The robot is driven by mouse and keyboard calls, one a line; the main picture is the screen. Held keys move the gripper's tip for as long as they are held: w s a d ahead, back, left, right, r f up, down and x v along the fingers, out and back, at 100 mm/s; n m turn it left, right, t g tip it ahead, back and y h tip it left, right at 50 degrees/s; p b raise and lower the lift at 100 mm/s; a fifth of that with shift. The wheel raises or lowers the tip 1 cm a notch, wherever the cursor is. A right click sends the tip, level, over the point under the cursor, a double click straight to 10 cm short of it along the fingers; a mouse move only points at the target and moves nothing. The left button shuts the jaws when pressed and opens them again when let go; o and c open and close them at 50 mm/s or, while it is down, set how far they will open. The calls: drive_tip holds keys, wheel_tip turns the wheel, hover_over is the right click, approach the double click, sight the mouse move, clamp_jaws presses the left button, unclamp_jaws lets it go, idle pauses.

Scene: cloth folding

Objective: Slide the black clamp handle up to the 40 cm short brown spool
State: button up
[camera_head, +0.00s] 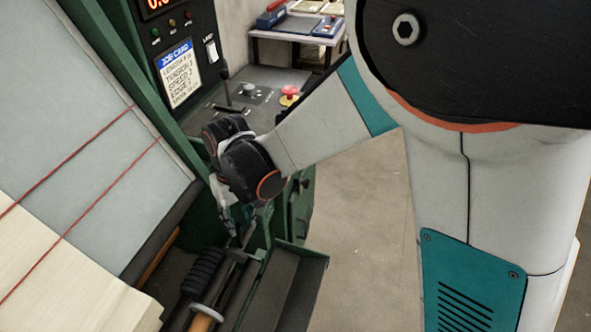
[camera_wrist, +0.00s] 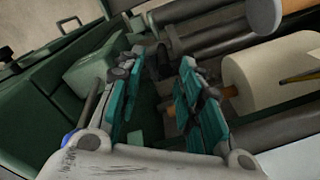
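My gripper (camera_head: 240,228) reaches down over the green machine's trough in the head view. In the wrist view my gripper (camera_wrist: 160,75) is open, its two teal-padded fingers apart. A dark piece, possibly the black clamp handle (camera_wrist: 160,62), shows in the gap between and beyond the fingers; I cannot tell whether they touch it. In the head view a black ribbed cylinder (camera_head: 203,271) lies left of and below the gripper. A brown cylinder end (camera_head: 201,321) shows below it, cut by the frame edge. I cannot tell whether it is the short brown spool.
A cream roll with a brown core (camera_wrist: 270,80) lies close right of the fingers. Dark rollers (camera_wrist: 215,38) lie beyond. A dark trough (camera_head: 285,290) runs right of the gripper. A control panel (camera_head: 245,95) stands behind. Red threads cross the grey panel (camera_head: 70,130) at left.

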wheel_tip(320, 180, up, 9)
drive_tip(key=p, duration=0.3)
drive_tip(key=w+d+f+m+b, duration=0.1)
drive_tip(key=w+d+m, duration=0.1)
drive_tip(key=d, duration=0.5)
drive_tip(key=w+d+f+m+b, duration=0.1)
drive_tip(key=w+d+m+b, duration=0.1)
drive_tip(key=d+m, duration=0.3)
drive_tip(key=shift+w+d+y, duration=0.15)
drive_tip(key=shift+d+y, duration=0.15)
drive_tip(key=shift+d, duration=0.8)
drive_tip(key=s+a+r+n+p, duration=0.2)
drive_tip(key=a+n, duration=0.2)
drive_tip(key=a, duration=0.3)
drive_tip(key=s+a+r+n+p, duration=0.1)
drive_tip(key=s+a+n+p, duration=0.2)
drive_tip(key=a, duration=0.4)
drive_tip(key=f+b, duration=0.1)
drive_tip(key=f, duration=0.3)
drive_tip(key=f+b, duration=0.2)
drive_tip(key=f, duration=0.3)
drive_tip(key=f+b, duration=0.2)
drive_tip(key=f, duration=0.2)
drive_tip(key=shift+a+f, duration=0.25)
drive_tip(key=shift+a, duration=0.1)
clamp_jaws()
